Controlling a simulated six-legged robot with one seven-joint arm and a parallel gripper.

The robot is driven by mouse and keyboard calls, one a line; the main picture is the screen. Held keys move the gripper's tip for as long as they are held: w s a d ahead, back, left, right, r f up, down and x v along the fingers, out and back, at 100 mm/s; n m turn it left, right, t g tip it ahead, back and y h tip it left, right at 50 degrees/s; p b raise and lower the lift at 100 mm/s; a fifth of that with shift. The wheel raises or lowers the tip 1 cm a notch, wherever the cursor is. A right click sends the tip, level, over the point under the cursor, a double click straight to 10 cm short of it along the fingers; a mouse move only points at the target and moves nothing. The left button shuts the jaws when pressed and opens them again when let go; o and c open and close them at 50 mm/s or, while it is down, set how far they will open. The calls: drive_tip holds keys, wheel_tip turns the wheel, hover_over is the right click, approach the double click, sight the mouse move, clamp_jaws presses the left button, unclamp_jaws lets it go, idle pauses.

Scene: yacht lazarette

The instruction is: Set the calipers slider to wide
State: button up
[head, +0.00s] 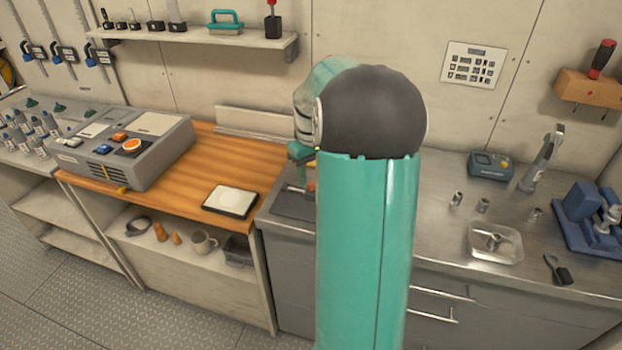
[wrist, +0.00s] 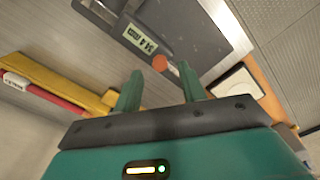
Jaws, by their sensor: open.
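The calipers show in the wrist view as a grey metal body with a small lit display (wrist: 138,38) and a round orange knob (wrist: 160,62). Their full length, jaws and the slider's exact position cannot be made out. In the head view a small part of them seems to show on a dark mat (head: 293,206), mostly hidden by my arm. My gripper (wrist: 160,88) is open and empty. Its two teal fingers point toward the calipers, with the orange knob between and beyond the tips. I cannot tell whether a finger touches them.
A yellow and red object (wrist: 62,88) lies close on the left in the wrist view. On the right, the metal counter holds a clear tray (head: 494,243), a blue vise (head: 590,218) and small metal parts. A black-rimmed white pad (head: 231,201) lies on the wooden top.

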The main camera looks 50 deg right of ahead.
wheel_tip(320, 180, up, 11)
idle(0.7)
drive_tip(key=s+a+r+n+t+h, duration=0.1)
drive_tip(key=s+a+r, duration=0.1)
drive_tip(key=a, duration=0.8)
drive_tip(key=s+a+r+t, duration=0.1)
drive_tip(key=a+r, duration=0.1)
drive_tip(key=a, duration=0.8)
drive_tip(key=s+a+f+t+y, duration=0.1)
drive_tip(key=s+a+f+t, duration=0.2)
drive_tip(key=s+a, duration=0.8)
drive_tip(key=a, duration=0.3)
drive_tip(key=shift+f+n+t, duration=0.3)
drive_tip(key=shift+f, duration=0.05)
